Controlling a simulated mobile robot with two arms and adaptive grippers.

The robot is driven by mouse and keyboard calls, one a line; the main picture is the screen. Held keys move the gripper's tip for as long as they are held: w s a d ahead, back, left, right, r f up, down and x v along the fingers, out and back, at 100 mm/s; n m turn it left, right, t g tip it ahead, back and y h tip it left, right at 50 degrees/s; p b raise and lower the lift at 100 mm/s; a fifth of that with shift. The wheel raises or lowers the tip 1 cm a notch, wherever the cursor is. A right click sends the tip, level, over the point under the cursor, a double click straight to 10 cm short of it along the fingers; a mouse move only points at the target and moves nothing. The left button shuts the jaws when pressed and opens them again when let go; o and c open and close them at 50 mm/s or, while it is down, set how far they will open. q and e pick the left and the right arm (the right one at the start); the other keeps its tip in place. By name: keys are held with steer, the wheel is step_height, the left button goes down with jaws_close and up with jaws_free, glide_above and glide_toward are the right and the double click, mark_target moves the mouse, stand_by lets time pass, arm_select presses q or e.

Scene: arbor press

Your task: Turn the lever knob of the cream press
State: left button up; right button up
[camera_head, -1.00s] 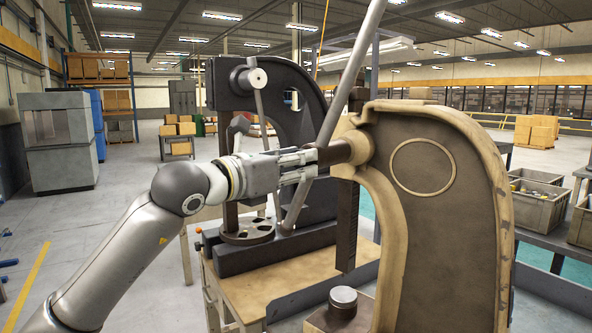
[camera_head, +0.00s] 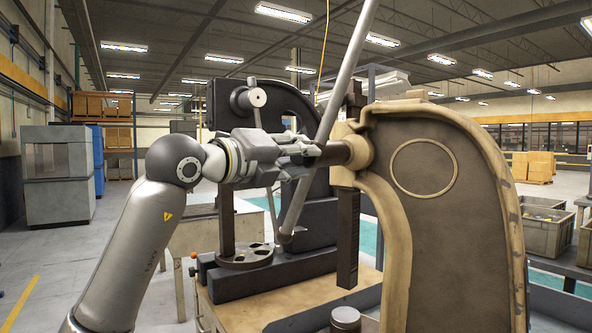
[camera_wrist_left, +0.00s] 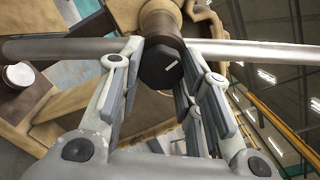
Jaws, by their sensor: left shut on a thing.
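The cream press (camera_head: 440,190) stands at the right of the head view. Its dark lever knob (camera_head: 336,153) sticks out to the left from a cream collar. A long grey lever bar (camera_head: 345,75) slants up to the right past the knob. My left gripper (camera_head: 313,153) reaches in from the left and is shut on the knob. In the left wrist view, the black, many-sided knob (camera_wrist_left: 160,66) with a white mark lies between the fingers, and the bar (camera_wrist_left: 255,53) runs across behind it. Parts of the finger contact are hidden. My right gripper is not in view.
A dark press (camera_head: 290,255) stands just behind on a wooden-topped bench (camera_head: 235,312), with its own thin lever. Below the cream press a round metal piece (camera_head: 345,318) shows. Grey bins (camera_head: 540,235) are at the right. Open floor lies at the left.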

arm_select(q)
steer(key=n+b, duration=0.1)
steer(key=n, duration=0.2)
steer(key=shift+n+b, duration=0.3)
steer(key=shift+r+n+b, duration=0.1)
steer(key=shift+n+b, duration=0.55)
steer(key=shift+n, duration=1.25)
steer(key=o, duration=1)
steer(key=v, duration=1.2)
